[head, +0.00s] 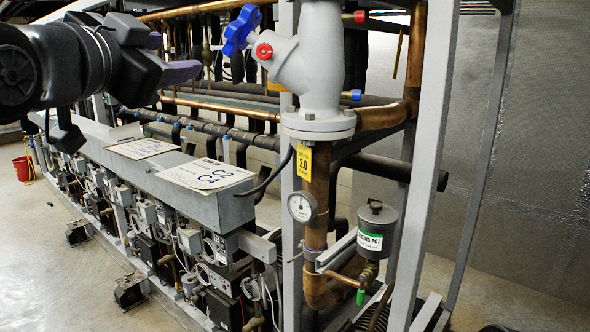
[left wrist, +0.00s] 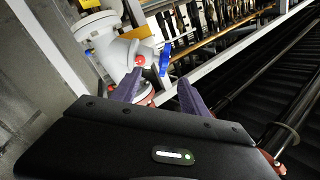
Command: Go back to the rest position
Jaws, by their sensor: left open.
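My left gripper (head: 176,56) comes in from the upper left of the head view, raised in front of the rack. Its two purple fingers are spread apart with nothing between them. In the left wrist view the open fingers (left wrist: 156,90) point toward a white valve body (left wrist: 112,50) and a blue handle (left wrist: 165,60), apart from them as far as I can tell. In the head view the blue handwheel (head: 241,30) sits on the grey valve (head: 318,65), right of the gripper. My right gripper is in neither view.
The compressor rack (head: 190,180) fills the middle, with copper pipes, a pressure gauge (head: 302,206) and a grey pot (head: 377,230). Upright grey posts (head: 425,150) stand at the right. A red bucket (head: 22,168) is at the far left. Bare floor (head: 45,260) lies at the lower left.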

